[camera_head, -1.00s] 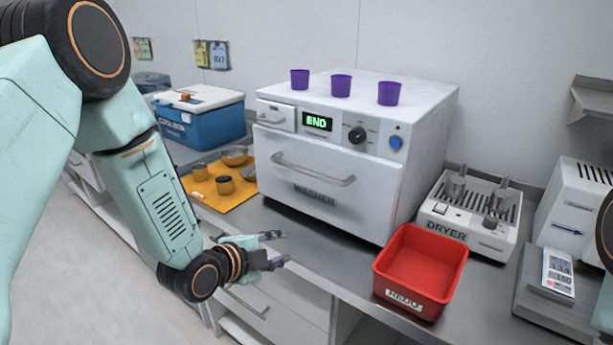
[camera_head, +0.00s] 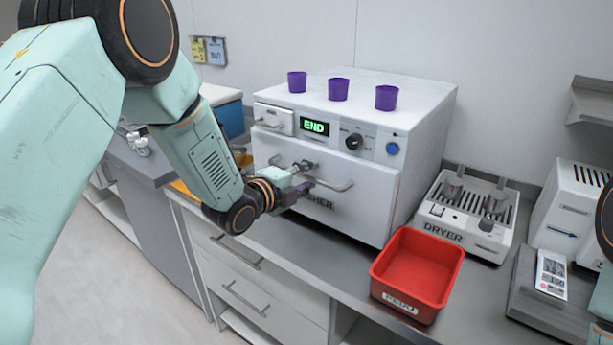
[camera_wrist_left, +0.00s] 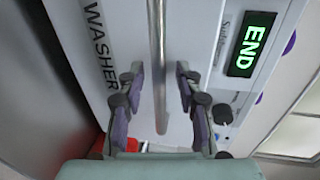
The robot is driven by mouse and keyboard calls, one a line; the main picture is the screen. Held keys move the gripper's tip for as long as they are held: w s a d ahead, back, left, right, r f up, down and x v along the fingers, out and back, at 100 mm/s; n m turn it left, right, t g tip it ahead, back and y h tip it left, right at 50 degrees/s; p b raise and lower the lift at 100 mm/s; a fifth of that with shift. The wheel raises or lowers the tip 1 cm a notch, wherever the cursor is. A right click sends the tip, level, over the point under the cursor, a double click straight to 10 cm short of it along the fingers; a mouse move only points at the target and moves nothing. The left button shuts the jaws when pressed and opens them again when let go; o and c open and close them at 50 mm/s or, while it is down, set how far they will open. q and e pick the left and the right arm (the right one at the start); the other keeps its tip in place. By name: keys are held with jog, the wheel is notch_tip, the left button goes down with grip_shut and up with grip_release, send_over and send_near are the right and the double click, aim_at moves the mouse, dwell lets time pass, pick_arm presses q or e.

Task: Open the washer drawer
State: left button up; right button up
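The white washer (camera_head: 345,215) stands on the counter, its green display reading END. Its front drawer (camera_head: 375,200) looks shut and carries a long metal bar handle (camera_head: 335,186). My left gripper (camera_head: 308,176) is in front of the handle, near its left and middle part. In the left wrist view the open fingers (camera_wrist_left: 158,100) stand on either side of the handle bar (camera_wrist_left: 157,60), with gaps to it on both sides. The fingers hide part of the handle and the WASHER lettering in the head view. My right gripper is not in view.
Several purple cups (camera_head: 338,90) stand on top of the washer. A red REDO bin (camera_head: 415,270) sits on the counter at the front right, beside the dryer (camera_head: 465,215). A blue cooler (camera_head: 230,118) is partly hidden behind my left arm.

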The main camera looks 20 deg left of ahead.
pick_arm(q)
jog(key=shift+a, duration=0.15)
jog(key=shift+w+a+f, duration=0.1)
jog(key=shift+a, duration=0.15)
jog(key=shift+c, duration=0.2)
jog(key=shift+w+d, duration=0.1)
jog(key=shift+d, duration=0.25)
jog(key=c, duration=0.4)
jog(key=shift+a, duration=0.1)
grip_shut()
